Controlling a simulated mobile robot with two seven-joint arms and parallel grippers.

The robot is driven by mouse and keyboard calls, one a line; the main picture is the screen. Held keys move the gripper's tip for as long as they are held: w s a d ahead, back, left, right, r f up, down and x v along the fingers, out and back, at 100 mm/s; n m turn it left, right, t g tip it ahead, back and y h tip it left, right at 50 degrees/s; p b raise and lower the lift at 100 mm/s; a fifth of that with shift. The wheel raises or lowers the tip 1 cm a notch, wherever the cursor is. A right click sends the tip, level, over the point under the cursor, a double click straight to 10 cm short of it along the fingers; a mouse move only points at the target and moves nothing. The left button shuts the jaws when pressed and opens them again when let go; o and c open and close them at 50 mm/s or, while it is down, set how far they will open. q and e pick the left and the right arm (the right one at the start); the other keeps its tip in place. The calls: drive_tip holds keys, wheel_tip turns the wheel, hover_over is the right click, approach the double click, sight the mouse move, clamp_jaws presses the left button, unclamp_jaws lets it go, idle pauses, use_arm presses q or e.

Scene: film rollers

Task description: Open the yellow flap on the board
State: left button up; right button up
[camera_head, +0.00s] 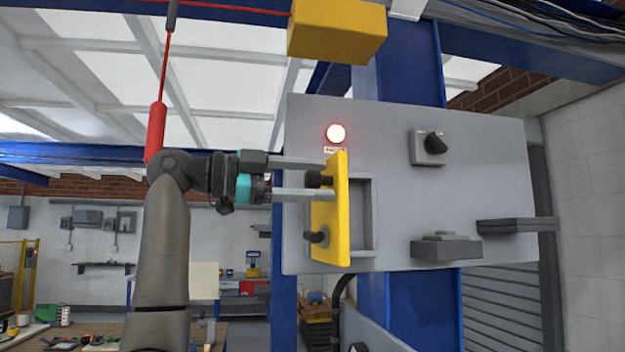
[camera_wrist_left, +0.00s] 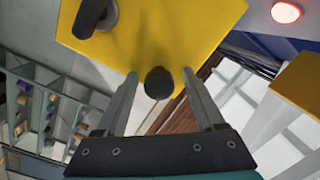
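The yellow flap (camera_head: 342,210) on the grey board (camera_head: 470,180) stands out from the board at an angle, partly open. A recess (camera_head: 361,215) shows to its right. The flap has a black round knob (camera_head: 317,179) and a dark latch (camera_head: 317,237) below it. My left gripper (camera_head: 332,180) reaches the flap from the left, its two fingers above and below the knob. In the left wrist view, the fingers (camera_wrist_left: 160,73) stand apart on either side of the knob (camera_wrist_left: 158,83), with gaps, before the flap (camera_wrist_left: 150,35). My right gripper is not in view.
The board also bears a lit red lamp (camera_head: 336,133), a rotary switch (camera_head: 433,144), a grey block (camera_head: 446,247) and a projecting dark ledge (camera_head: 518,225). A yellow box (camera_head: 337,30) hangs above. A red cable handle (camera_head: 155,131) hangs near my left arm.

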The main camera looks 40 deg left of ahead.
use_arm(q)
drive_tip(key=shift+s+a, duration=0.3)
drive_tip(key=shift+s, duration=0.05)
drive_tip(key=b+v, duration=0.1)
drive_tip(key=v, duration=1.3)
drive_tip(key=shift+s, duration=0.2)
